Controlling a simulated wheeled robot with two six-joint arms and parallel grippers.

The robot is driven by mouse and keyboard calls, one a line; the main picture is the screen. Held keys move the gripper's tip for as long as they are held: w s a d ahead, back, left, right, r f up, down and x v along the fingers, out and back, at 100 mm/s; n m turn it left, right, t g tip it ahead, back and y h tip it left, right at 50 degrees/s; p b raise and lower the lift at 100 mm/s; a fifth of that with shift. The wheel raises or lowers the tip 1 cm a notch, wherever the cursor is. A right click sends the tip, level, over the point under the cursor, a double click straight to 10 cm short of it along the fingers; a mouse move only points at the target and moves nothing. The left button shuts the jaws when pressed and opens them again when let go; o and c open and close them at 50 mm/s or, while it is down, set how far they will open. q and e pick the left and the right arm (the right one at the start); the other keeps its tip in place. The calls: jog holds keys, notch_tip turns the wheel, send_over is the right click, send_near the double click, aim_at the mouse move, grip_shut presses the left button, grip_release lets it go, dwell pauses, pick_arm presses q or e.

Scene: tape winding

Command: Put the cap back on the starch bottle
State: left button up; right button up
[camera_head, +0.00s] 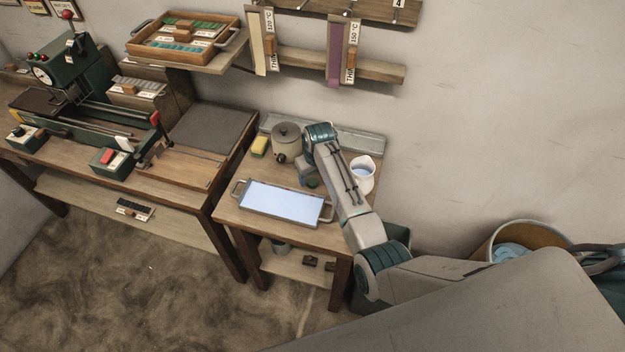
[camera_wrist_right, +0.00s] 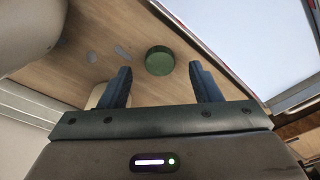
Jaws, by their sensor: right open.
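A round dark green cap (camera_wrist_right: 160,59) lies on the wooden table top and shows between my right fingertips in the wrist view. In the head view a small green spot (camera_head: 312,183), likely the same cap, shows beside my right gripper (camera_head: 304,174). My right gripper (camera_wrist_right: 160,84) is open and empty, pointing down at the table, with the cap in front of its fingers. I cannot make out the starch bottle for sure. A pale cream shape (camera_wrist_right: 96,95) is partly hidden behind one finger in the wrist view. My left gripper is not in view.
A metal tray (camera_head: 327,212) of pale liquid stands at the table's front. A lidded pot (camera_head: 285,141) and a yellow sponge (camera_head: 259,146) stand at the back left, a white jug (camera_head: 361,175) right of my wrist. A long workbench (camera_head: 190,183) stands left.

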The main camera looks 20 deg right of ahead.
aim_at(312, 183)
jog(key=shift+w+f, duration=0.15)
jog(key=shift+f, duration=0.95)
jog(key=c, duration=1)
